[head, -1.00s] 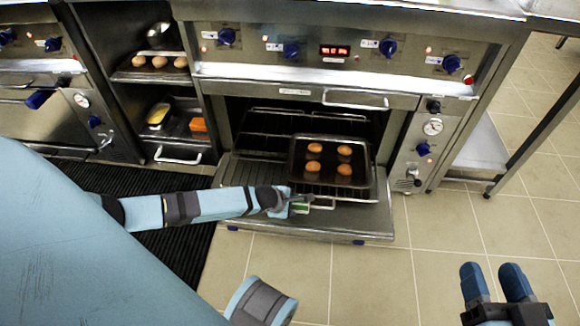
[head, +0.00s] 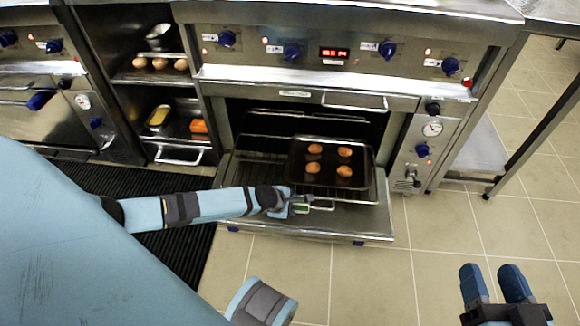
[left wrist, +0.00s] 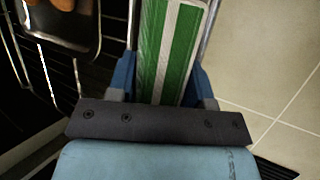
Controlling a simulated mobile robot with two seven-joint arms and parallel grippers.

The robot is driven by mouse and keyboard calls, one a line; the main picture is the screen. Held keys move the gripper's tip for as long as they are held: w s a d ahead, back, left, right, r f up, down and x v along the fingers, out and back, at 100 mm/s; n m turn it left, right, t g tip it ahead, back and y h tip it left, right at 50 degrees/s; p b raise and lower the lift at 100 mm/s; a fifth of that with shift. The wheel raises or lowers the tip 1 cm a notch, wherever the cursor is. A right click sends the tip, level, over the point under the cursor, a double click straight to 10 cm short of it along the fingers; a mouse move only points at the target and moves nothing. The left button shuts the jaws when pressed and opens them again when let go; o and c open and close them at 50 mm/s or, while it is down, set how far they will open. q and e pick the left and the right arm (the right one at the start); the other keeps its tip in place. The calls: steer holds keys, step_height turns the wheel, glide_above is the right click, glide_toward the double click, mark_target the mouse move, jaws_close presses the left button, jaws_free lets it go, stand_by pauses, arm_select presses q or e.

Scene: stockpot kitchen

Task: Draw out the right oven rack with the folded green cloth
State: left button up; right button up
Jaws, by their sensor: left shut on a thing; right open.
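The right oven rack (head: 372,192) extends out over the lowered oven door and bears a dark baking tray (head: 328,186) with several brown buns. My left gripper (head: 298,204) is at the rack's front edge, left of a small metal loop (head: 324,205). It is shut on the folded green cloth (left wrist: 187,40), which is green and white striped and lies between the blue fingers in the left wrist view. Whether the cloth wraps the rack's metal is hidden. My right gripper (head: 494,284) is open and empty above the floor at lower right.
The oven door (head: 270,222) lies open and flat below the rack. Shelves at left hold buns (head: 160,63), a yellow item (head: 158,115) and an orange one (head: 199,126). A steel table leg (head: 535,135) stands at right. Tiled floor in front is clear.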

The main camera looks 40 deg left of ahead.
arm_select(q)
steer(key=shift+s+d+r+p, duration=0.15)
steer(key=shift+s+r+p, duration=0.1)
steer(key=shift+r+p, duration=0.35)
steer(key=shift+s+d+r+p, duration=0.15)
steer(key=shift+s+r+p, duration=0.1)
steer(key=shift+r+p, duration=0.35)
steer(key=shift+s+d+r, duration=0.15)
steer(key=shift+s+r, duration=0.1)
steer(key=shift+r, duration=0.25)
steer(key=shift+s+d+r, duration=0.15)
steer(key=shift+s+r, duration=0.1)
steer(key=shift+r, duration=0.25)
